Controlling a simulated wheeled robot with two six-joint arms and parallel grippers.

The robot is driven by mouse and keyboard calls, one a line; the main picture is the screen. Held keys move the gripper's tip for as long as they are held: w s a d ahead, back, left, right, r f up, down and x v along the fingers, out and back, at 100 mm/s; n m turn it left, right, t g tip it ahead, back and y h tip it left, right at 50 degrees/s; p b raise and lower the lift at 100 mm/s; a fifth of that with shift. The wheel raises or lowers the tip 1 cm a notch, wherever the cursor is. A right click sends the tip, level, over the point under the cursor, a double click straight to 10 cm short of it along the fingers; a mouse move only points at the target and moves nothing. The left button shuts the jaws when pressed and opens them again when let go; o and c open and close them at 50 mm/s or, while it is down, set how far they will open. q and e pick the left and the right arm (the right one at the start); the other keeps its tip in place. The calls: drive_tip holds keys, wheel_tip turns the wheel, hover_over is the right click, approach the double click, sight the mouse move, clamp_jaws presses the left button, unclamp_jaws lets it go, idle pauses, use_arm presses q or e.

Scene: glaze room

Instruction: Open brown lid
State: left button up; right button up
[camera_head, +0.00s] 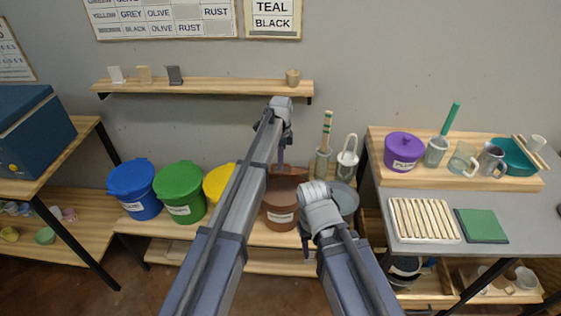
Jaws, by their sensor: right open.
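The brown bucket (279,216) stands on the low wooden shelf in the middle, with a white label on its front. Its brown lid (292,172) shows at the top, partly behind my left arm and gripper; I cannot tell whether it is shut or raised. My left gripper (281,162) points down at the lid, in line with it in this view. Whether it touches the lid is unclear, and its jaws look narrow, their opening not readable. My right gripper (305,246) is open, low and right of the brown bucket, pointing down and holding nothing visible.
A blue bucket (137,203), a green bucket (181,205) and a yellow bucket (216,177) stand left of the brown one. A grey bucket (347,200) is close on its right. The grey table (520,212) stands at right; a wall shelf (210,86) hangs above.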

use_arm(q)
drive_tip(key=o, duration=0.3)
drive_tip(key=shift+w+f, duration=0.3)
drive_tip(key=shift+w, duration=0.15)
drive_tip(key=shift+o, duration=0.7)
drive_tip(key=shift+s, duration=0.1)
drive_tip(key=shift+s+r, duration=0.1)
drive_tip(key=shift+r, duration=0.1)
drive_tip(key=shift+r+p, duration=0.5)
drive_tip(key=shift+p, duration=0.15)
wheel_tip(320, 180, up, 7)
drive_tip(key=p, duration=0.6)
drive_tip(key=shift+w+f+p, duration=0.15)
drive_tip(key=shift+w+p, duration=0.05)
drive_tip(key=shift+p, duration=0.15)
